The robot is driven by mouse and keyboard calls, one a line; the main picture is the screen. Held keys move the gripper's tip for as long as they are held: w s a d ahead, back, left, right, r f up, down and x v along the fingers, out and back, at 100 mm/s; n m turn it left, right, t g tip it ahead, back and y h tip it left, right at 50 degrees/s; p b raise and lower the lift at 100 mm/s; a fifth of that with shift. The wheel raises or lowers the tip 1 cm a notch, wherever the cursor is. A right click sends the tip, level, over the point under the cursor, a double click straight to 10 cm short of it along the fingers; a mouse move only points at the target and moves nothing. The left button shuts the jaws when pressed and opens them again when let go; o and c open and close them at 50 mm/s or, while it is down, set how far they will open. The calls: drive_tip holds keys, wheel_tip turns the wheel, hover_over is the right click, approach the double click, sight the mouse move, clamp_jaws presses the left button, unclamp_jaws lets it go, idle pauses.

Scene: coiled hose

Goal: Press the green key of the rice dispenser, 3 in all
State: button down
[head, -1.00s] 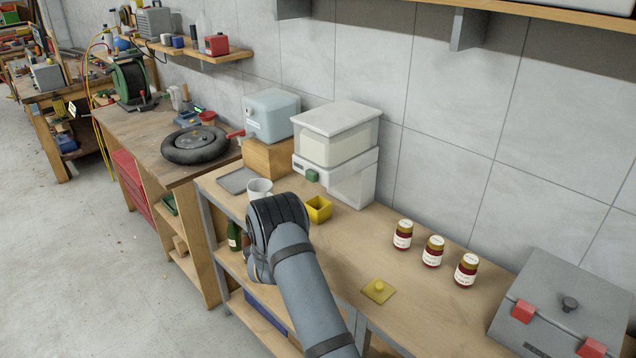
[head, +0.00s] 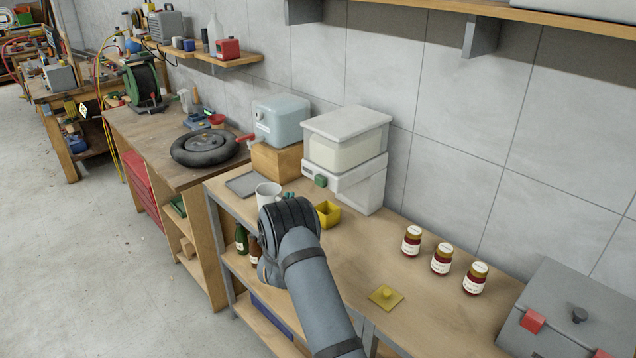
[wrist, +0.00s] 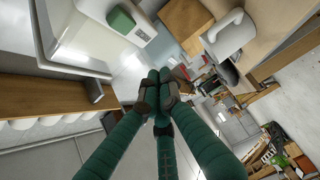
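The white rice dispenser (head: 360,190) stands against the wall at the back of the bench, with a pale, rice-filled upper bin under a grey lid. Its green key (head: 320,180) sits low on the front face; in the wrist view the key (wrist: 121,18) shows at the top, left of my fingertips and apart from them. A yellow square cup (head: 328,214) stands in front of the dispenser. My gripper (wrist: 160,88) has its teal fingers brought together at the tips, with nothing visible between them. In the head view my wrist hides most of it; a bit of teal shows beside the mug.
A white mug (head: 268,194) and grey tray (head: 244,184) lie left of my gripper. A blue-grey tank (head: 283,121) with a red tap sits on a wooden block (head: 284,161). A yellow lid (head: 386,298), several jars (head: 441,257) and a grey toolbox (head: 566,310) are to the right.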

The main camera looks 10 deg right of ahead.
sight(316, 182)
drive_tip(key=w+d, duration=0.4)
drive_tip(key=d, duration=0.3)
drive_tip(key=shift+d+f, duration=0.1)
drive_tip(key=shift+d, duration=0.05)
idle(1.5)
drive_tip(key=shift+w+d+b, duration=0.2)
drive_tip(key=shift+d+b, duration=0.05)
drive_tip(key=shift+b, duration=0.25)
drive_tip(key=shift+w+d+b, duration=0.35)
drive_tip(key=shift+d+b, duration=0.05)
drive_tip(key=shift+d, duration=0.4)
idle(0.9)
drive_tip(key=shift+a, duration=0.1)
drive_tip(key=shift+s+a+b, duration=0.2)
drive_tip(key=shift+s+a, duration=0.1)
drive_tip(key=shift+a, duration=0.2)
drive_tip(key=shift+s+a+b, duration=0.15)
drive_tip(key=shift+s+a, duration=0.15)
drive_tip(key=shift+a, duration=0.2)
